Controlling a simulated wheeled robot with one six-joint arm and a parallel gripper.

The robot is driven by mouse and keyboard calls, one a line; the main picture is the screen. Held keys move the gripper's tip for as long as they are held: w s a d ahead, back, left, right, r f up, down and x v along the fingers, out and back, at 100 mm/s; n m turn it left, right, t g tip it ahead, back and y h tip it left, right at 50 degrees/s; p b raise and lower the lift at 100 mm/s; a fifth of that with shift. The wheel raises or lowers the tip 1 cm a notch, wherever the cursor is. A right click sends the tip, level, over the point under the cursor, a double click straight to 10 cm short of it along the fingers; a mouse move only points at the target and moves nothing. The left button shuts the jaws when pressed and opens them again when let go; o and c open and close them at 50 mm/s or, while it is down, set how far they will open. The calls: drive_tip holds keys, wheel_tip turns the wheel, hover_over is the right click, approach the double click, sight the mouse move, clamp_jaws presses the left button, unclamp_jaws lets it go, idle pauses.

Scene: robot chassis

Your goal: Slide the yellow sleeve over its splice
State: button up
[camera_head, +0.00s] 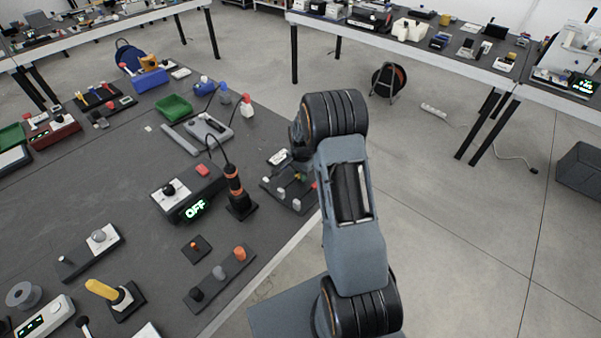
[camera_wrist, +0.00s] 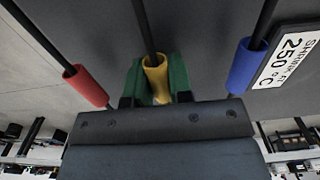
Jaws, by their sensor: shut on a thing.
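In the wrist view my gripper (camera_wrist: 157,80), with green fingers, is shut on the yellow sleeve (camera_wrist: 155,68). The sleeve is around a black cable (camera_wrist: 145,25), which runs up out of the picture. A red sleeve (camera_wrist: 86,86) is on a cable to the left, and a blue sleeve (camera_wrist: 246,66) is on a cable to the right. In the head view the fixture board (camera_head: 273,186) lies at the bench's right edge, partly behind my arm. The yellow sleeve's splice cannot be made out in either view.
A "SHRINK AT 250°C" label (camera_wrist: 287,60) lies beside the blue sleeve. A black and orange hand tool (camera_head: 234,185) stands upright left of the board, corded to a control box (camera_head: 186,189) reading OFF. Several other items crowd the bench.

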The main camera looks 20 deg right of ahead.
drive_tip(key=shift+w+d+b, duration=0.25)
drive_tip(key=shift+w+d, duration=0.25)
drive_tip(key=shift+d, duration=0.65)
drive_tip(key=shift+w+d+b, duration=0.2)
drive_tip(key=shift+w+d, duration=0.35)
drive_tip(key=shift+d, duration=0.65)
drive_tip(key=shift+w+d+b, duration=0.25)
drive_tip(key=shift+w+d, duration=0.25)
drive_tip(key=shift+d, duration=0.65)
drive_tip(key=o, duration=0.4)
drive_tip(key=shift+o, duration=0.2)
drive_tip(key=shift+r, duration=0.1)
wheel_tip(320, 180, up, 7)
drive_tip(key=p, duration=0.3)
drive_tip(key=shift+p, duration=0.35)
